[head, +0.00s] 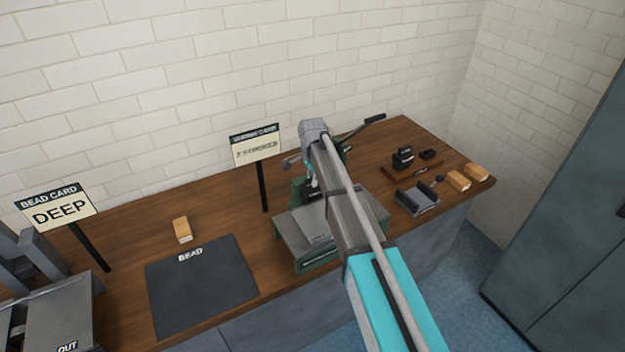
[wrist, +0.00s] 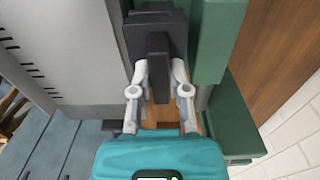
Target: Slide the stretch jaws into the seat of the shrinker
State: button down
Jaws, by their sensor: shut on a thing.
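My gripper (wrist: 159,76) is shut on the dark stretch jaws (wrist: 158,20), with its pale fingers on either side of their upright grip. The jaws are beside a green upright of the shrinker (wrist: 218,40). Whether they touch the seat or are inside it I cannot tell, because the seat is hidden. In the head view the green shrinker (head: 310,265) with its grey top stands at the bench's front edge, partly behind my arm. My gripper and the held jaws are mostly hidden there.
A black block (head: 403,160) stands on a wooden holder at the right, near a grey cradle (head: 417,200) and two tan blocks (head: 459,181). A dark BEAD mat (head: 200,290), a tan block (head: 182,230) and a card on a post (head: 255,147) are left of the shrinker.

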jog(key=shift+f, duration=0.1)
jog(key=c, duration=0.5)
grip_release()
jog(key=shift+r, duration=0.2)
notch_tip(320, 180, up, 9)
jog(key=p, duration=0.9)
dwell(1.1)
jog(key=s+d+n, duration=0.3)
jog(key=s+d, duration=0.5)
jog(key=s+d+f+n+b, duration=0.1)
jog(key=s+d+n, duration=0.3)
jog(key=s+d, duration=0.4)
jog(key=s+d+f+n, duration=0.1)
jog(key=s+d+n, duration=0.3)
jog(key=s+d, duration=0.4)
jog(key=shift+s+d+b, duration=0.25)
jog(key=shift+s+b, duration=0.15)
jog(key=shift+s, duration=0.65)
